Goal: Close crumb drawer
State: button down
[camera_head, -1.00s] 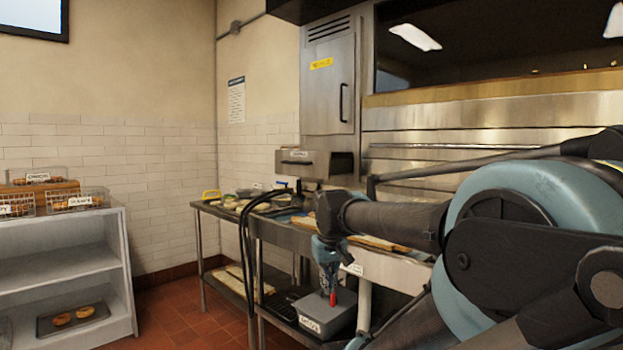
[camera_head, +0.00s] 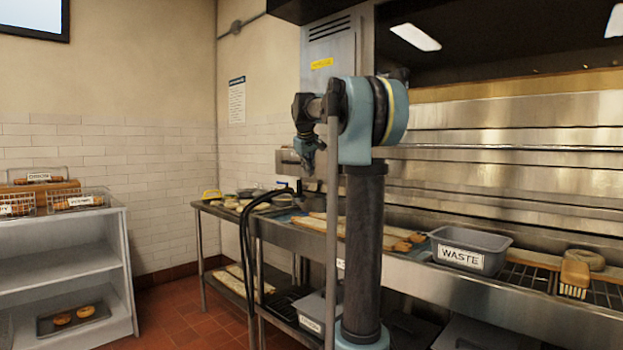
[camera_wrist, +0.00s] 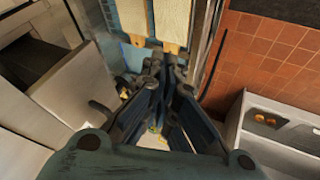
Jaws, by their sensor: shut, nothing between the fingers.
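The crumb drawer (camera_head: 285,161) is a grey metal box under the tall steel cabinet. In the head view only its left part shows; my arm hides the rest and its label. In the wrist view a pale drawer front (camera_wrist: 72,95) with a small dark handle is at the left, with a dark gap behind it, so it looks pulled out. My gripper (camera_head: 307,167) is shut and empty, pointing down in front of the drawer in the head view. In the wrist view my gripper (camera_wrist: 156,80) is right of the drawer front; I cannot tell whether they touch.
A steel counter (camera_head: 285,232) with boards and food runs below. A white shelf unit (camera_head: 70,250) stands left, with open tiled floor between.

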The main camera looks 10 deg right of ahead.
aim_at(318, 162)
jog(key=w+r+n, duration=0.1)
jog(key=w+r, duration=0.3)
jog(key=w, duration=0.5)
jog(key=w+d+f, duration=0.4)
jog(key=w+f, duration=0.4)
jog(key=shift+w+d+t, duration=0.25)
jog(key=shift+t, duration=0.15)
jog(key=shift+w+d, duration=0.1)
